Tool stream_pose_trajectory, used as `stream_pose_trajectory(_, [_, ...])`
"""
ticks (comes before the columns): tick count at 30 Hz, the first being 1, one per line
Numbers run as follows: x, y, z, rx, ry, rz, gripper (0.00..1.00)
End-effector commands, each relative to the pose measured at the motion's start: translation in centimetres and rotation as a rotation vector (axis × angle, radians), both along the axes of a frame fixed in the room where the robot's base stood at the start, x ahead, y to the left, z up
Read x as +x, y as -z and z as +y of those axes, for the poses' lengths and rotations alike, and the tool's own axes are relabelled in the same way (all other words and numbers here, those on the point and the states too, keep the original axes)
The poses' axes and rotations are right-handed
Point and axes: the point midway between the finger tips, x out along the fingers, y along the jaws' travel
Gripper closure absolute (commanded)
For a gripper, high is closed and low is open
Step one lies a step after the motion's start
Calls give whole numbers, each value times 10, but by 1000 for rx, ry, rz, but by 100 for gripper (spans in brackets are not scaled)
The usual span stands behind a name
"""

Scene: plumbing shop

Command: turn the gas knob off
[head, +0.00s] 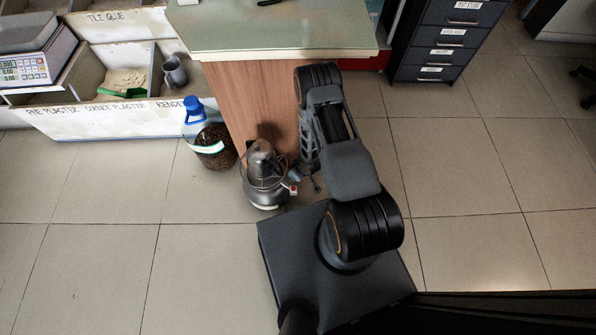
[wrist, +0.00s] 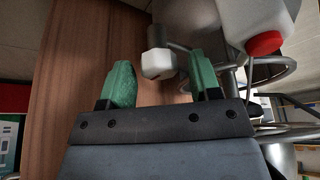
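In the head view a grey gas appliance (head: 262,165) with a wire guard and a round metal base stands on the floor against the wooden counter side. A small red-and-white part (head: 293,189) is on its right side. In the wrist view my gripper (wrist: 160,82) is open, with green finger pads apart. A small white block (wrist: 158,64) on a grey stem shows between and just beyond the fingertips; I cannot tell whether they touch it. A larger white part with a red end (wrist: 264,42) is at upper right. I cannot tell for sure which is the gas knob.
The wood panel (wrist: 70,75) of the counter is close to my gripper on the left in the wrist view. Metal guard rings (wrist: 270,75) are close on the right. A blue-capped bottle (head: 194,112) and a dark container (head: 216,148) stand left of the appliance. Floor at right is clear.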

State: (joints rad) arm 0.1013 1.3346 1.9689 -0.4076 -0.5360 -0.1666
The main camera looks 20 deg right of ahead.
Motion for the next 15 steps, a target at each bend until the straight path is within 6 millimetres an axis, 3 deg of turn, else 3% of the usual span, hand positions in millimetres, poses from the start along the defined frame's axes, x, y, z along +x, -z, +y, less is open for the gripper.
stream_pose_trajectory(8, [0, -2, -1, 0, 0, -1, 41])
stream_pose_trajectory(15, [-10, -32, -6, 0, 2, 0, 41])
